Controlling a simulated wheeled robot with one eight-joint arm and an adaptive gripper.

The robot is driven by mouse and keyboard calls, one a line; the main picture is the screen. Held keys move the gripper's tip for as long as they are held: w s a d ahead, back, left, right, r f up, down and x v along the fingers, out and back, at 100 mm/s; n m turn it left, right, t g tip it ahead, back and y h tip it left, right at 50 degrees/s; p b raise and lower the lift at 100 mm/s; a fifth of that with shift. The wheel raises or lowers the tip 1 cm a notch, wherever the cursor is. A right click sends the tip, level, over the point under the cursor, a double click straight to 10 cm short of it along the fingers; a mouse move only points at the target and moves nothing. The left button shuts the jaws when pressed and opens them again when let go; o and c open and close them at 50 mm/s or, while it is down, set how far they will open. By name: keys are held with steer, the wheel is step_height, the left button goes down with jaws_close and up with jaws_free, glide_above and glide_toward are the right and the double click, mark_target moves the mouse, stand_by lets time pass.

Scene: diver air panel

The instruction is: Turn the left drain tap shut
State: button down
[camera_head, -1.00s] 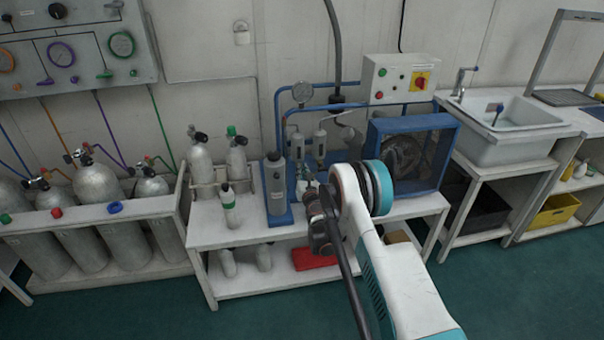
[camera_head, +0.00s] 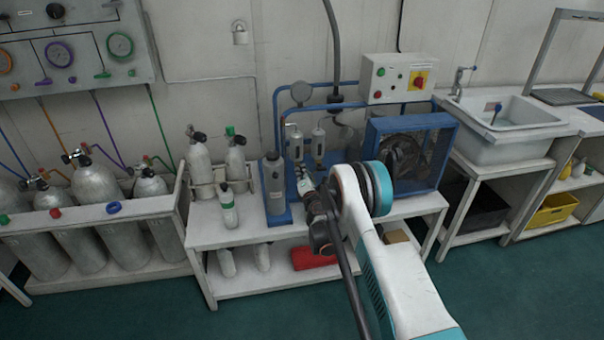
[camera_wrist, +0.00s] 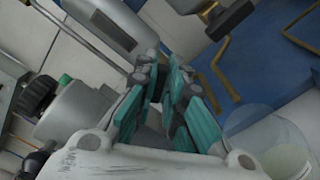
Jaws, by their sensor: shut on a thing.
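Two grey filter housings stand on the blue compressor frame, the left one (camera_head: 295,145) beside the right one (camera_head: 318,145). My gripper (camera_head: 306,184) is just below the left housing. In the wrist view, my gripper's teal-padded fingers (camera_wrist: 170,75) are close together at the lower end of a grey housing (camera_wrist: 103,20). They are shut on a small part there, apparently the left drain tap, which the fingers mostly hide. How far the tap is turned cannot be seen. A dark fitting (camera_wrist: 228,17) sits to the right, apart from the fingers.
A clear cup (camera_wrist: 275,145) is right of my fingers in the wrist view. A grey cylinder (camera_head: 274,185) stands close left of my gripper. The blue fan cage (camera_head: 440,155) is to the right. Brass-coloured piping (camera_wrist: 222,70) runs over the blue panel.

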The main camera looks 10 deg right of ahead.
steer(key=m, duration=0.5)
steer(key=shift+d+f+m, duration=0.15)
steer(key=shift+f+m, duration=0.15)
steer(key=shift+m, duration=0.1)
steer(key=shift+s, duration=0.1)
stand_by(0.3)
steer(key=c, duration=1.7)
jaws_free()
steer(key=shift+s, duration=3.75)
